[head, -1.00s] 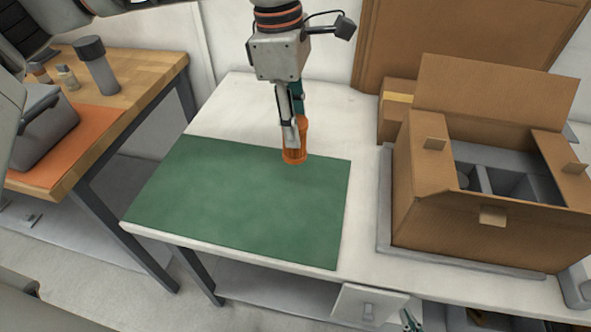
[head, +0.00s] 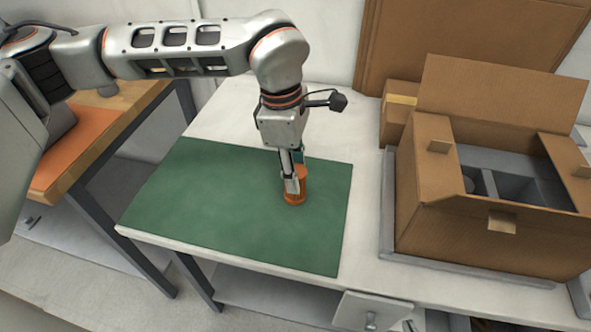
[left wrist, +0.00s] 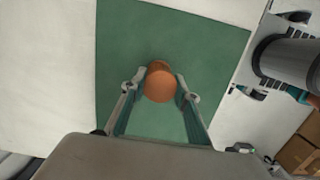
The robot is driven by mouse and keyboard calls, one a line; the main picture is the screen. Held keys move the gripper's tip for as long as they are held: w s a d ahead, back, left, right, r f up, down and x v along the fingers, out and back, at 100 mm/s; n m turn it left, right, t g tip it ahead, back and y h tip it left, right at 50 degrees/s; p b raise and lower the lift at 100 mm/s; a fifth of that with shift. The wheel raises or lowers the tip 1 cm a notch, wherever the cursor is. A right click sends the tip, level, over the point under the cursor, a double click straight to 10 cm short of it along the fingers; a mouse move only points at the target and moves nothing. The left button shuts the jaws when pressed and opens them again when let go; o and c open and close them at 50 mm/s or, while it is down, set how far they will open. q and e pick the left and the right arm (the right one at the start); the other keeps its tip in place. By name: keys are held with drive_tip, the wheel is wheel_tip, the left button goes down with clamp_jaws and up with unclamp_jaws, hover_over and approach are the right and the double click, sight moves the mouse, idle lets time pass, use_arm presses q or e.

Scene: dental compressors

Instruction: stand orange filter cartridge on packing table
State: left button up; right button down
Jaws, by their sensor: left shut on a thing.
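The orange filter cartridge (head: 295,197) is upright over the right part of the green mat (head: 215,215) on the white packing table (head: 225,120). My left gripper (head: 297,180) is shut on the cartridge from above, a finger on each side. In the left wrist view the cartridge's round orange top (left wrist: 160,87) shows between the fingertips (left wrist: 160,93). Whether its base touches the mat or hangs just above it, I cannot tell. My right gripper is not in view.
An open cardboard box (head: 455,225) with grey dividers stands in a grey tray (head: 385,210) at the right. A smaller box (head: 396,120) is behind it. A wooden bench (head: 110,120) with an orange mat (head: 80,150) stands at the left. The green mat is otherwise clear.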

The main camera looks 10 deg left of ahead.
use_arm(q)
drive_tip(key=o, duration=1.1)
drive_tip(key=shift+f, duration=0.1)
drive_tip(key=shift+r, duration=0.4)
drive_tip(key=shift+a+r+p, duration=0.25)
drive_tip(key=shift+r, duration=1.65)
drive_tip(key=shift+a+r+p, duration=0.2)
drive_tip(key=shift+a+r, duration=0.05)
drive_tip(key=shift+r, duration=1.7)
drive_tip(key=shift+a+r+p, duration=0.25)
drive_tip(key=shift+r, duration=1.65)
